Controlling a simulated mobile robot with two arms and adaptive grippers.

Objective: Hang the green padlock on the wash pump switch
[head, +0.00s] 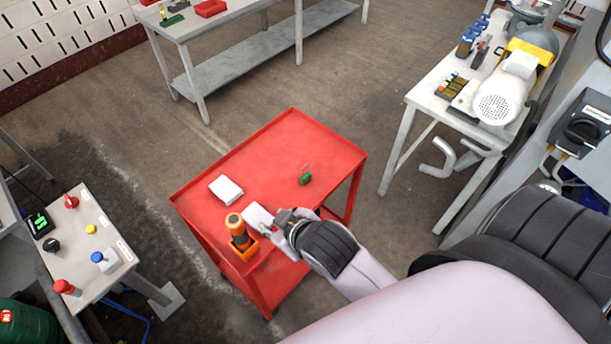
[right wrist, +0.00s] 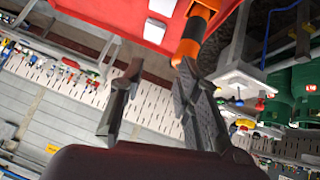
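The green padlock (head: 305,180) lies on the red cart's top, its thin shackle pointing up and away. My right gripper (head: 281,216) is over the near part of the cart, nearer to me than the padlock and apart from it. In the right wrist view its two fingers (right wrist: 158,75) are spread with nothing between them. The padlock does not show in that view. A switch panel (head: 112,240) at the left carries a red knob (head: 70,201), a black knob (head: 52,245) and a blue knob (head: 98,257); I cannot read which is the wash pump switch. My left gripper is not in view.
On the red cart (head: 275,137), an orange and black tool (head: 237,228) stands in an orange holder close to my right gripper. Two white blocks (head: 226,189) (head: 257,216) lie nearby. A motor bench (head: 425,95) stands right. Floor between cart and panel is mostly clear.

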